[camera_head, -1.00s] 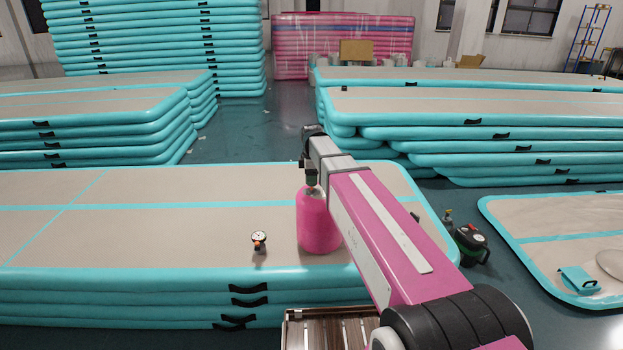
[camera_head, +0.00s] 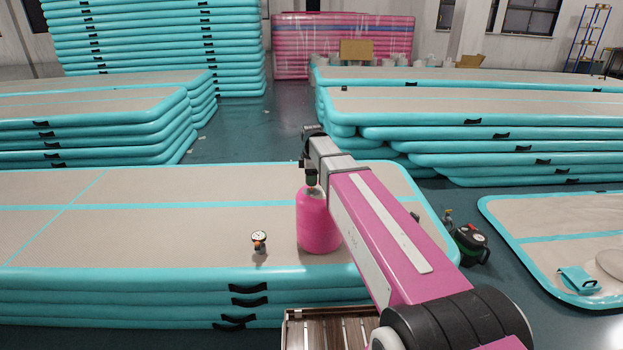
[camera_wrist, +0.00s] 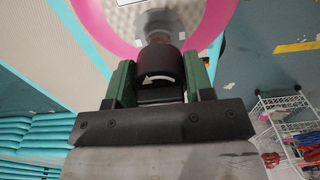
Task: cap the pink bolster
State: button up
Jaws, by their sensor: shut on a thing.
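The pink bolster (camera_head: 318,228) stands upright on the top mat of the front stack; its pink rim and pale top also show in the wrist view (camera_wrist: 95,20). My gripper (camera_head: 311,178) is directly over the bolster's top. In the wrist view its green fingers (camera_wrist: 160,85) are shut on a dark round cap (camera_wrist: 160,68) with a white curved arrow on it. The cap is at a greyish valve (camera_wrist: 158,30) on the bolster's top. I cannot tell whether the cap is fully seated, as its underside is hidden.
A small gauge (camera_head: 259,241) stands on the front mat stack (camera_head: 140,240), left of the bolster. A dark pump (camera_head: 470,243) is on the floor to the right. A low slatted wooden surface (camera_head: 325,330) lies below. The mat's left part is clear.

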jog(key=shift+f, duration=2)
jog(key=n, duration=0.3)
jog(key=shift+n, duration=1.1)
jog(key=n, duration=0.2)
jog(key=shift+n, duration=1.6)
jog(key=n, duration=0.4)
jog(key=shift+n, duration=0.3)
